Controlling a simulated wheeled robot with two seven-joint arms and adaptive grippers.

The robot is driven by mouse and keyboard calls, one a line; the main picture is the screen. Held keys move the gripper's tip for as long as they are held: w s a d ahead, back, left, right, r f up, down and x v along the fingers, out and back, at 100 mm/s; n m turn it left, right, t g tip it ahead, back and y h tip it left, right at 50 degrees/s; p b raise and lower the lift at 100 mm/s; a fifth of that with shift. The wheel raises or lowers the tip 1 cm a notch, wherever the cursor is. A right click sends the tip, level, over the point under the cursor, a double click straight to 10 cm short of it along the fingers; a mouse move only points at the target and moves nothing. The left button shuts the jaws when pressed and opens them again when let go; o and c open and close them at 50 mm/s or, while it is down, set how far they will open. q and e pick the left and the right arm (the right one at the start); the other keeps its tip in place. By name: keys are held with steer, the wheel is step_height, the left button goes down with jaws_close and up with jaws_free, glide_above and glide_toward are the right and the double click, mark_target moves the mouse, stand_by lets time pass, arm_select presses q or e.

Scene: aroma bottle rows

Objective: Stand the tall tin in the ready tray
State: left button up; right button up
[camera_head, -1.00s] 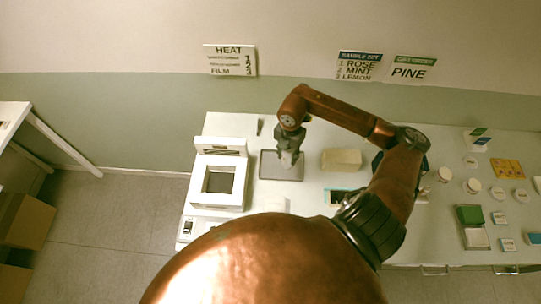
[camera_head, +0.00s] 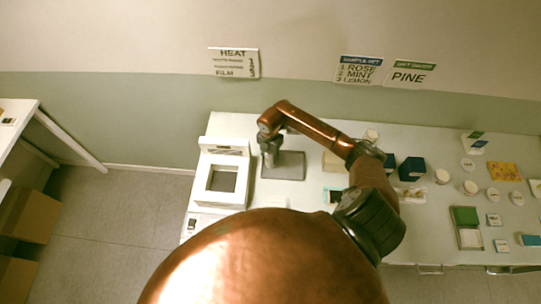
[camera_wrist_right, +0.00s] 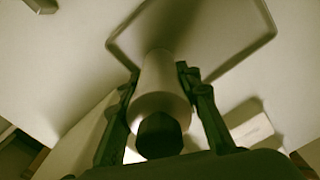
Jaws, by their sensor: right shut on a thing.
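My right gripper (camera_head: 268,158) is over the left part of a flat grey tray (camera_head: 288,172) on the table, taken to be the ready tray. The wrist view shows this gripper (camera_wrist_right: 158,105) shut on a pale cylinder with a dark cap, taken to be the tall tin (camera_wrist_right: 160,78). The cap end points towards the wrist camera, the far end towards the tray. The tray's rim (camera_wrist_right: 239,54) also shows in the wrist view. I cannot tell if the tin touches the tray. My left gripper is not in view.
A white machine with a square opening (camera_head: 240,186) stands just left of the tray. A pale block (camera_head: 333,162) is right of the tray, partly behind my arm. Dark blue boxes (camera_head: 411,168), jars and cards fill the right side.

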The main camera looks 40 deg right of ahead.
steer(key=shift+f, duration=0.1)
steer(key=o, duration=1.2)
steer(key=shift+c, duration=0.2)
steer(key=shift+r, duration=0.25)
step_height(320, 180, up, 10)
steer(key=b, duration=0.2)
steer(key=shift+r+b, duration=0.1)
steer(key=shift+b, duration=0.3)
steer(key=shift+r, duration=0.8)
